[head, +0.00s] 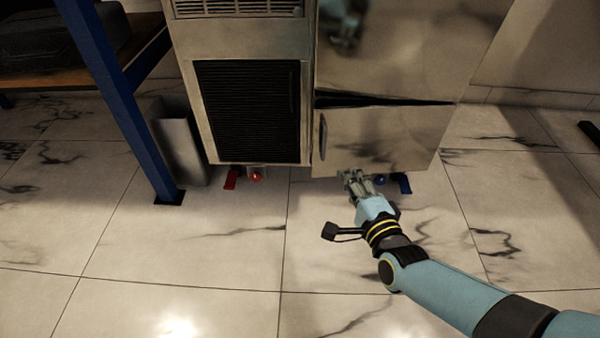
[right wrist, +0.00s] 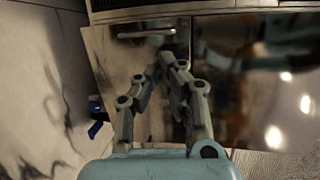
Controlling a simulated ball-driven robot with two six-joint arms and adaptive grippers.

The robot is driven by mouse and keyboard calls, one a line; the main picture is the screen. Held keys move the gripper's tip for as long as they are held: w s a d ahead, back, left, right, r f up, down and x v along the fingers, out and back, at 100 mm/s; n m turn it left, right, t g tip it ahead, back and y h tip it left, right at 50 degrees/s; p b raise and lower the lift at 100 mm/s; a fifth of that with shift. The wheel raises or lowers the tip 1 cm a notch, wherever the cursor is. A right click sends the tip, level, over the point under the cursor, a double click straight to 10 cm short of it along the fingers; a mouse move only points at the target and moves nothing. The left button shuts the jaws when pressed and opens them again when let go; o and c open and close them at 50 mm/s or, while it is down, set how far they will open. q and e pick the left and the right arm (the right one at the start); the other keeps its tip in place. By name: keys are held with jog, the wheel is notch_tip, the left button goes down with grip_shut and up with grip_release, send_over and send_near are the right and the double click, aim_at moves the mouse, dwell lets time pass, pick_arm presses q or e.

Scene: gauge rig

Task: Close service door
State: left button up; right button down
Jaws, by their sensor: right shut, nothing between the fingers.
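The service door (head: 375,142) is the lower right metal panel of the cabinet, with a handle (head: 323,136) near its left edge. A dark wedge-shaped gap shows along its top edge, so it stands slightly ajar. In the right wrist view the door (right wrist: 118,62) fills the upper left, with its handle (right wrist: 146,33) at the top. My right gripper (head: 350,175) is at the door's lower edge, fingers together and empty; it also shows in the right wrist view (right wrist: 172,62). I cannot tell whether the fingertips touch the door. My left gripper is not in view.
A red valve (head: 256,177) and a blue valve (head: 380,180) sit low under the cabinet. A dark grille (head: 247,110) is left of the door. A grey bin (head: 178,145) and a blue post (head: 125,100) stand further left. The tiled floor in front is clear.

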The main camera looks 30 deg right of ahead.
jog(key=s, duration=0.1)
jog(key=b, duration=0.4)
send_near(326, 133)
jog(key=w+f, duration=0.1)
jog(key=w, duration=0.2)
jog(key=shift+n+t, duration=0.3)
jog(key=shift+t, duration=0.1)
jog(key=x, duration=0.2)
jog(key=b+x, duration=0.1)
jog(key=x, duration=0.1)
jog(key=shift+d, duration=0.3)
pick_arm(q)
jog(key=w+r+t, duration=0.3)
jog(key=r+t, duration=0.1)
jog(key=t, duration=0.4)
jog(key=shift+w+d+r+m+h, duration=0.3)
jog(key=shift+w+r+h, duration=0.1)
pick_arm(e)
jog(key=shift+w, duration=0.15)
jog(key=shift+r, duration=0.1)
